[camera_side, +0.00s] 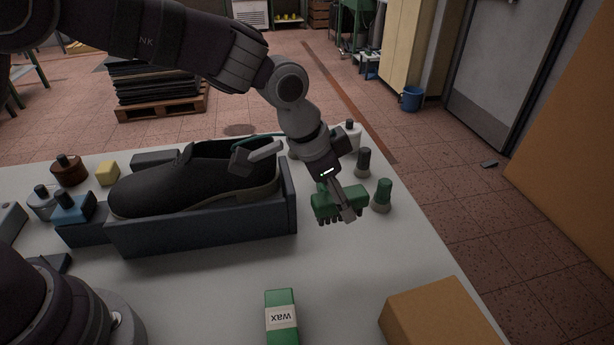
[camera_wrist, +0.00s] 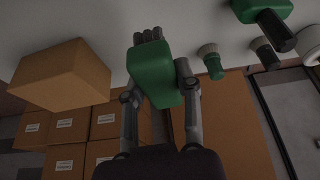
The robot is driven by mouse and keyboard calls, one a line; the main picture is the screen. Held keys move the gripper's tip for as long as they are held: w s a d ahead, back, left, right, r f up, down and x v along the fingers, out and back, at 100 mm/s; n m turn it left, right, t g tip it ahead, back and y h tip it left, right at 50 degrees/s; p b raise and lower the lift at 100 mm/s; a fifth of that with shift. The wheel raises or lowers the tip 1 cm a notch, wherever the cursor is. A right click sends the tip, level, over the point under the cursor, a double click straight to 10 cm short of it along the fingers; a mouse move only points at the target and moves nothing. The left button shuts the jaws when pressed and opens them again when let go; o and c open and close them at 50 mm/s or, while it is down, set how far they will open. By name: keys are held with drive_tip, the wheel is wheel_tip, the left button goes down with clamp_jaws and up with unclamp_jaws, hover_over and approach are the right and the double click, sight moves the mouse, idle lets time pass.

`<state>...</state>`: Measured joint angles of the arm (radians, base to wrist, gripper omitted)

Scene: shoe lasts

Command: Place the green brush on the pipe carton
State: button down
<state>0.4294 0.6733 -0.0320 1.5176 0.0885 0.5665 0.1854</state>
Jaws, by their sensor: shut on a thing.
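The green brush (camera_side: 328,205) is in my gripper (camera_side: 340,206), with its dark bristles facing down in the side view. It appears to be held above the table's right part, beside the shoe. In the wrist view the brush (camera_wrist: 155,75) sits between the two fingers of my gripper (camera_wrist: 158,82), which are shut on its sides. A plain brown carton (camera_side: 440,318), which seems to be the pipe carton, stands at the table's front right, apart from the brush. It also shows at the left in the wrist view (camera_wrist: 62,75). No label is visible on it.
A black shoe (camera_side: 195,180) sits in a dark blue-grey holder (camera_side: 200,230) left of my gripper. Small green-topped (camera_side: 382,195) and dark-topped (camera_side: 363,162) items stand close right of the brush. A green wax box (camera_side: 281,318) lies at the front. Table between is clear.

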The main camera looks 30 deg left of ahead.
drive_tip(key=s+d+r+m+g+h, duration=0.1)
drive_tip(key=s+m, duration=0.2)
drive_tip(key=s, duration=0.5)
drive_tip(key=s+d+r+m+g, duration=0.1)
drive_tip(key=s+r+m, duration=0.1)
drive_tip(key=s, duration=0.6)
hover_over(428, 318)
drive_tip(key=a, duration=0.1)
drive_tip(key=shift+s+a+f, duration=0.1)
drive_tip(key=shift+s+f, duration=0.1)
drive_tip(key=shift+f, duration=0.3)
drive_tip(key=shift+s+a+f, duration=0.1)
drive_tip(key=shift+s+f, duration=0.05)
drive_tip(key=shift+f, duration=0.3)
drive_tip(key=shift+w+d+f+m, duration=0.1)
drive_tip(key=shift+d+f+m, duration=0.05)
drive_tip(key=shift+f+m, duration=0.15)
drive_tip(key=shift+f, duration=1.45)
drive_tip(key=shift+f, duration=0.1)
drive_tip(key=c, duration=0.8)
unclamp_jaws()
